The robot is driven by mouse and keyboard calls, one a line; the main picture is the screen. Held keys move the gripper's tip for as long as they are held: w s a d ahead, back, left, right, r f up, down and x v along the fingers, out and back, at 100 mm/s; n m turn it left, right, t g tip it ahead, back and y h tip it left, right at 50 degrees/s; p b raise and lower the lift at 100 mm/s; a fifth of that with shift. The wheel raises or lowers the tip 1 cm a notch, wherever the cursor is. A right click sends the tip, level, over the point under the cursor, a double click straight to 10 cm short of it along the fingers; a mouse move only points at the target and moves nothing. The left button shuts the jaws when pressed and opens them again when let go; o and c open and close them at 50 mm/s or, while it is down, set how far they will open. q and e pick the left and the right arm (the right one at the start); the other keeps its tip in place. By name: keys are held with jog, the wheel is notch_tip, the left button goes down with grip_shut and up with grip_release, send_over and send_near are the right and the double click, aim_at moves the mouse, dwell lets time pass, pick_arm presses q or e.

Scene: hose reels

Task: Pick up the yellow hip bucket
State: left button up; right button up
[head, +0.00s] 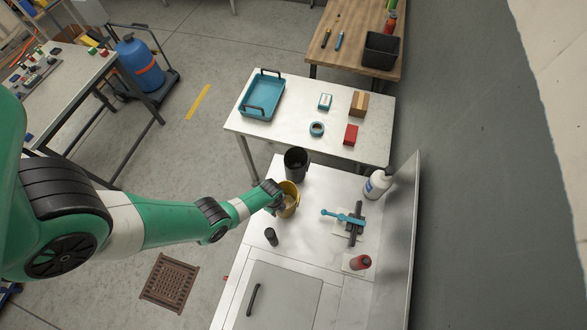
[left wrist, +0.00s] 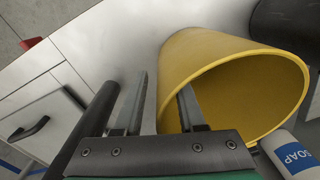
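The yellow hip bucket (head: 291,207) stands on the white worktop, partly covered by my left gripper in the head view. In the left wrist view the bucket (left wrist: 215,52) fills the upper right, its open mouth facing the camera. My left gripper (head: 277,195) is at the bucket's left side. In the left wrist view its two fingers (left wrist: 163,88) are spread apart, one outside the near wall and the other over the mouth, with the bucket's rim between them. Whether either finger touches the wall cannot be told. My right gripper is in neither view.
A black bin (head: 296,162) stands just behind the bucket, and a small dark cylinder (head: 270,237) in front. A soap bottle (head: 377,185), a teal-handled tool (head: 343,217) and a red can (head: 360,262) are to the right. A wall panel (head: 404,225) edges the worktop's right.

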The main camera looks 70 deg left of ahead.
pick_arm(q)
grip_shut()
dwell(1.4)
